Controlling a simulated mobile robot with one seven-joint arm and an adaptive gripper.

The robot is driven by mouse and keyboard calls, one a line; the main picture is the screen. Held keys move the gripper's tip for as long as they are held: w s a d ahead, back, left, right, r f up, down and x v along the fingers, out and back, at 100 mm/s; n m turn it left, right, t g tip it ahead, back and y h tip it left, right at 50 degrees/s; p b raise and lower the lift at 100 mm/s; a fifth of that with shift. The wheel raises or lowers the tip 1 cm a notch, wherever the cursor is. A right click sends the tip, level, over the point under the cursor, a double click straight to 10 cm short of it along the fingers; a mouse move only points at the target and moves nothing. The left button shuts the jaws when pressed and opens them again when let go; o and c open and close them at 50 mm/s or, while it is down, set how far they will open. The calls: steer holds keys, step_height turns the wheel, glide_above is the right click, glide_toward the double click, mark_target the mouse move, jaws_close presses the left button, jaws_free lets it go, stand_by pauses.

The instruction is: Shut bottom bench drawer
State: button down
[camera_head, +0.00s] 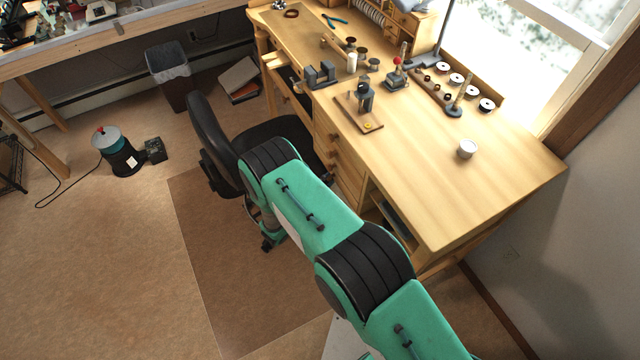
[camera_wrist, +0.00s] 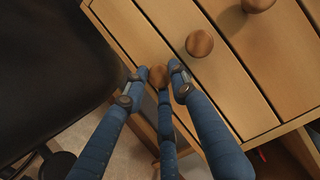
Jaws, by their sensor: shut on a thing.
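The wooden bench (camera_head: 480,185) stands at the right in the head view, with a column of drawers (camera_head: 345,178) partly hidden by my green arm. In the wrist view, several light wooden drawer fronts (camera_wrist: 235,85) run diagonally, each with a round brown knob. I cannot tell how far this drawer stands out.
A black chair (camera_head: 212,135) stands close to the drawers, and its dark seat (camera_wrist: 45,70) fills the left of the wrist view. A white cup (camera_head: 467,149) and tools are on the bench top. Open floor (camera_head: 110,270) lies at the left.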

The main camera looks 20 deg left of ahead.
steer(key=shift+w+d, duration=0.2)
steer(key=shift+w, duration=0.05)
steer(key=c, duration=1.4)
jaws_free()
steer(key=shift+s, duration=0.15)
steer(key=v, duration=1.1)
steer(key=shift+s+a, duration=0.15)
steer(key=shift+s, duration=0.2)
steer(key=shift+r, duration=0.1)
